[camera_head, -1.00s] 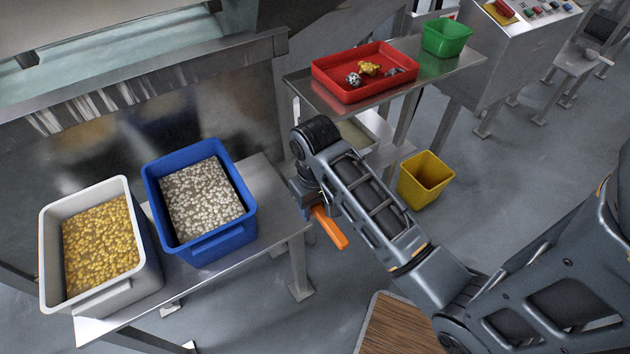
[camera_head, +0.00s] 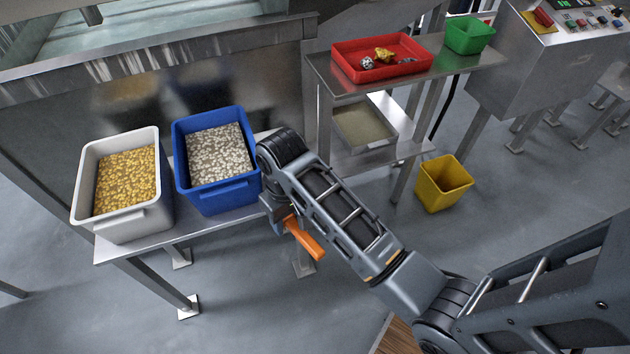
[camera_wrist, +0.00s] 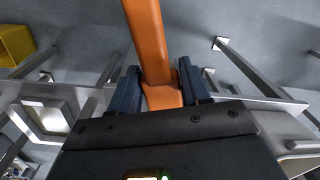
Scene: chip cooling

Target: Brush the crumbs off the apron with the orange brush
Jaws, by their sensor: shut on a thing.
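The orange brush (camera_head: 304,238) is in my gripper (camera_head: 284,214), below the end of my arm in the head view. In the wrist view my gripper (camera_wrist: 164,92) is shut on the brush (camera_wrist: 148,40), with one dark finger on each side of it. The brush's orange body runs up out of the top of that picture. Its bristles do not show. The gripper is in front of the right end of the low metal table. I cannot make out an apron or loose crumbs in either view.
A white bin (camera_head: 123,222) of yellow pieces and a blue bin (camera_head: 220,199) of pale pieces stand on the low metal table (camera_head: 118,250). A red tray (camera_head: 385,72) and green bin (camera_head: 470,35) sit on a higher table. A yellow bin (camera_head: 443,185) stands on the floor.

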